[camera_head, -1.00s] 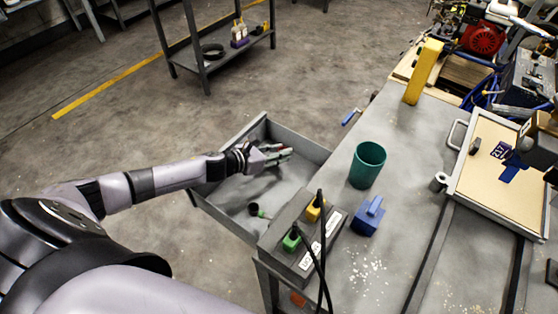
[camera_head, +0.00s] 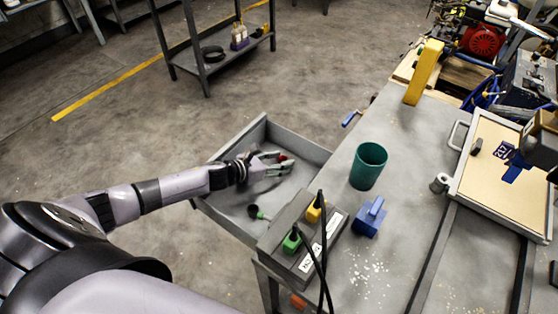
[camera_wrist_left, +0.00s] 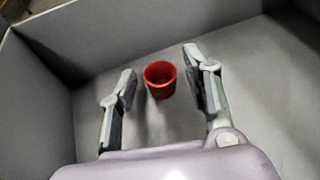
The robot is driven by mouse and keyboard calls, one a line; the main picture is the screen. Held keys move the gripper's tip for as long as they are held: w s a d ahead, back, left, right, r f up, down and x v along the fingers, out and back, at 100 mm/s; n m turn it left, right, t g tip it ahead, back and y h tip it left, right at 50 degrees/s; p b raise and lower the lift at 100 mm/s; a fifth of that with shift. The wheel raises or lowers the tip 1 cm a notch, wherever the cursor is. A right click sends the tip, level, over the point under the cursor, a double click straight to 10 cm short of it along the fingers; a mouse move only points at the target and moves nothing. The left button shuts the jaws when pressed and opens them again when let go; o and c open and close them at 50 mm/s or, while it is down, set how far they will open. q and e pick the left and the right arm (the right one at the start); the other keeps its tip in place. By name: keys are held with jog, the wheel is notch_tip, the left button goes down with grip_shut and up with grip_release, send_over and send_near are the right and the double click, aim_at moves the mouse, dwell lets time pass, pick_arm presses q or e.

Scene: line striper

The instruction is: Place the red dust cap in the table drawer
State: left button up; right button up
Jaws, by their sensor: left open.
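The red dust cap (camera_wrist_left: 160,80) is a small open-topped cup inside the grey table drawer (camera_wrist_left: 50,100), as the left wrist view shows. In the head view a bit of the red cap (camera_head: 283,157) shows at my left fingers, and the rest is hidden. The drawer (camera_head: 232,131) is pulled out from the table. My left gripper (camera_head: 282,166) is open inside the drawer. In the left wrist view the left gripper (camera_wrist_left: 158,88) has one finger on each side of the cap, with gaps between fingers and cap. My right gripper is not in view.
A small dark and green item (camera_head: 258,212) lies in the drawer near its front. On the table stand a teal cup (camera_head: 367,166), a blue block with a handle (camera_head: 369,217), and a grey box with cables (camera_head: 290,245). A framed board (camera_head: 500,190) lies at right.

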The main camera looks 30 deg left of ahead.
pick_arm(q)
jog(key=shift+r, duration=0.2)
jog(key=shift+s+a, duration=0.15)
jog(key=shift+s, duration=0.15)
jog(key=shift+v, duration=3.4)
jog(key=shift+r, duration=0.1)
